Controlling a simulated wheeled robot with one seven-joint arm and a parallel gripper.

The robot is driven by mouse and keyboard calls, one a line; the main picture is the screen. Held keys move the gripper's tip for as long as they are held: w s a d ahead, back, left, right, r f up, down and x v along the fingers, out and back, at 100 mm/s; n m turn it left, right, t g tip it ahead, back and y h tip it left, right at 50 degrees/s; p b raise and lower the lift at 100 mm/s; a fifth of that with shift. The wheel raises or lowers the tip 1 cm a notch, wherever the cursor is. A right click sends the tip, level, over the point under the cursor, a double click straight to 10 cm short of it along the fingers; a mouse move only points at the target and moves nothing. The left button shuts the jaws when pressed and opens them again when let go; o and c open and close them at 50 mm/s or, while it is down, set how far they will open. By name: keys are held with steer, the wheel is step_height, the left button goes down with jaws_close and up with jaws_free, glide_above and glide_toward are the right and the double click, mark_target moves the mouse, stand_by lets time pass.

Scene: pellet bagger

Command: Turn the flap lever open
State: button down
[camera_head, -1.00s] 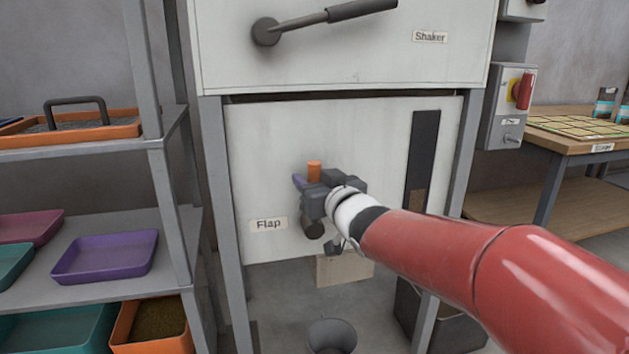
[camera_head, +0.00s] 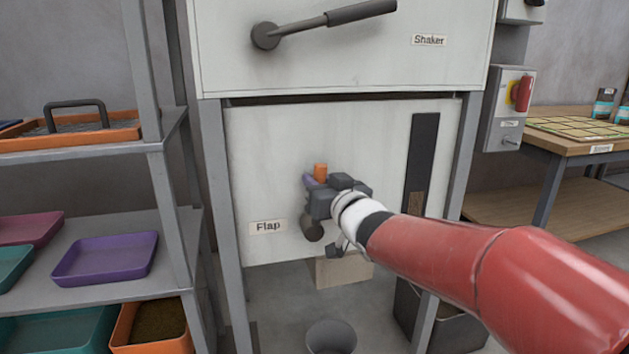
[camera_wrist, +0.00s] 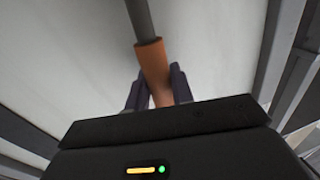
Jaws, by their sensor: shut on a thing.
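The flap lever has an orange grip (camera_head: 320,171) and a dark pivot (camera_head: 312,228) on the white panel, just right of the "Flap" label (camera_head: 268,227). My gripper (camera_head: 313,184) is shut on the orange grip, which stands above the pivot. The middle of the lever is hidden behind my gripper in the head view. In the wrist view the orange grip (camera_wrist: 151,65) lies between the two dark fingers (camera_wrist: 154,88), and a grey rod runs from it to the top edge.
The shaker handle (camera_head: 325,19) is on the upper housing. A bucket (camera_head: 331,337) stands on the floor below the panel. A shelf with trays (camera_head: 105,257) is close on the left. A red switch (camera_head: 522,92) and a wooden table (camera_head: 577,147) are on the right.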

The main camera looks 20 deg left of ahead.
steer(key=w+d+f+m+t, duration=0.1)
steer(key=w+d+f+m, duration=0.1)
steer(key=m, duration=0.4)
steer(key=w+d+f+m+t+b, duration=0.1)
steer(key=w+d+f+m, duration=0.1)
steer(key=d+f+m, duration=0.2)
steer(key=shift+w+d+f+m+t, duration=0.15)
steer(key=shift+w+d+m+t, duration=0.2)
steer(key=shift+d+m, duration=0.75)
steer(key=shift+a, duration=0.2)
steer(key=c, duration=1.3)
jaws_free()
steer(key=shift+o, duration=0.2)
steer(key=v, duration=0.7)
steer(key=shift+s+d+b, duration=0.2)
steer(key=shift+s+b, duration=0.2)
steer(key=shift+b, duration=0.05)
